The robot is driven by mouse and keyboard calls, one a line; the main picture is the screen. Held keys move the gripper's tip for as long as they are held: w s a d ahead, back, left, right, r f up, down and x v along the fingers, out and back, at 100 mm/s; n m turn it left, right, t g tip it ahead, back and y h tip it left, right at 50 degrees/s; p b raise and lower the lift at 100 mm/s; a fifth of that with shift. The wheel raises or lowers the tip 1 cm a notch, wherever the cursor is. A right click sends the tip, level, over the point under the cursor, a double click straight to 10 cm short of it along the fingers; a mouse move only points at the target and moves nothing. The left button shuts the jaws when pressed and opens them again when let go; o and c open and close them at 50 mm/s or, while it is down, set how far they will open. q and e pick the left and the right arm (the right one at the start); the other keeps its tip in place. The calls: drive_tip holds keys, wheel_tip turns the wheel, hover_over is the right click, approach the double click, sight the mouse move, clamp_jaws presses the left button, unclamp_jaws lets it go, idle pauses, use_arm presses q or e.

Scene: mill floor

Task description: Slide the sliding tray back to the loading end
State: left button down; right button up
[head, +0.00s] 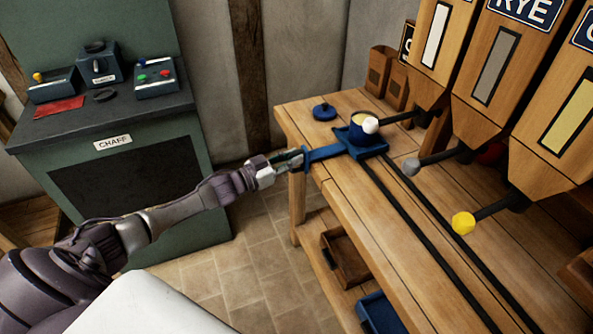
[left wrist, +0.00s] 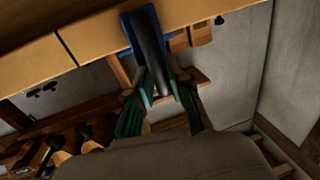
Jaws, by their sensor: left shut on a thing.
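The blue sliding tray (head: 375,151) sits on the dark rails (head: 428,238) at the far left end of the wooden bench. A blue cup (head: 360,134) with pale yellow contents stands on it, under the first spout's white knob. The tray's blue handle (head: 325,153) sticks out past the bench edge. My left gripper (head: 291,158) is shut on the handle's outer end. The left wrist view shows the green fingers of my left gripper (left wrist: 160,88) on both sides of the handle (left wrist: 148,48). My right gripper is not in view.
Wooden hoppers with knobbed levers, one labelled RYE (head: 525,10), stand along the bench's back. A blue lid (head: 324,112) lies near the tray. A green chaff cabinet (head: 115,150) with control boxes stands at left. The rails are clear toward the front.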

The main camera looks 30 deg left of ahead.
use_arm(q)
drive_tip(key=shift+w+a+r, duration=0.15)
drive_tip(key=shift+w+a, duration=0.1)
drive_tip(key=shift+a, duration=0.1)
drive_tip(key=shift+a, duration=0.15)
drive_tip(key=c, duration=1.4)
unclamp_jaws()
drive_tip(key=shift+r, duration=0.1)
drive_tip(key=shift+o, duration=1.2)
drive_tip(key=shift+w+a, duration=0.1)
drive_tip(key=shift+w, duration=0.05)
drive_tip(key=shift+d, duration=0.2)
drive_tip(key=v, duration=1.2)
drive_tip(key=shift+f, duration=0.2)
